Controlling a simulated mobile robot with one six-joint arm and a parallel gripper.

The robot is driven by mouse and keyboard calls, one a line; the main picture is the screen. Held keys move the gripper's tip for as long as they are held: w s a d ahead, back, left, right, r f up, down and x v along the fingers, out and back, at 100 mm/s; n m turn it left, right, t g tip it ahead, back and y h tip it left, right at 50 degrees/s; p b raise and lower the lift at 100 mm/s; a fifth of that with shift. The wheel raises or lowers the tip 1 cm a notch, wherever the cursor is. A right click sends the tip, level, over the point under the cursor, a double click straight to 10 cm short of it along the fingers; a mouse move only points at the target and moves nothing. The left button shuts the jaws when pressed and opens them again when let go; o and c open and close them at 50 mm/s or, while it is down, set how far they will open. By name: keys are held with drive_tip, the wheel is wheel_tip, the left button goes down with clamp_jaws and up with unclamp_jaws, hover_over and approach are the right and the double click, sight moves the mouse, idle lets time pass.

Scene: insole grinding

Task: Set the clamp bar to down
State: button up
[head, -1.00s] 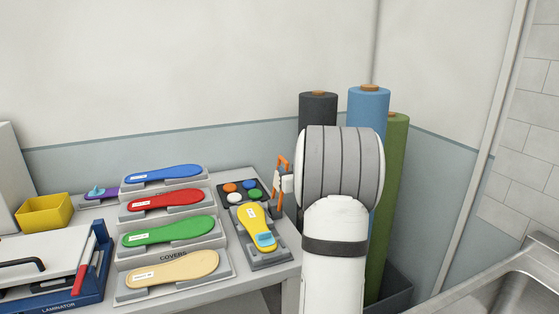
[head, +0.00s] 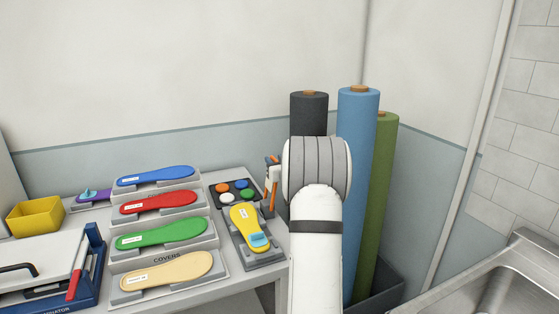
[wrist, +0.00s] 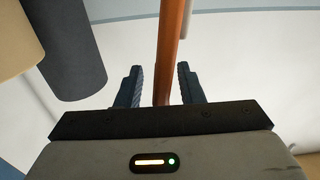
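The clamp bar looks like an orange upright bar (head: 272,202) at the right side of the grey holder with the yellow insole (head: 244,218). In the head view it is partly covered by my gripper (head: 273,175). In the wrist view an orange-brown bar (wrist: 172,45) runs down between the two dark fingers of my gripper (wrist: 160,82). Gaps show on both sides of the bar, so the gripper is open around it and does not grip it. The bar's lower joint is hard to make out.
A palette of coloured discs (head: 235,190) lies behind the yellow insole. Insoles on stepped stands (head: 165,236), a yellow box (head: 36,215) and the laminator (head: 50,280) are to the left. Tall rolls (head: 358,200) stand close behind my arm. A sink (head: 500,285) is at right.

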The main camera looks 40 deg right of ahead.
drive_tip(key=shift+c, duration=0.2)
clamp_jaws()
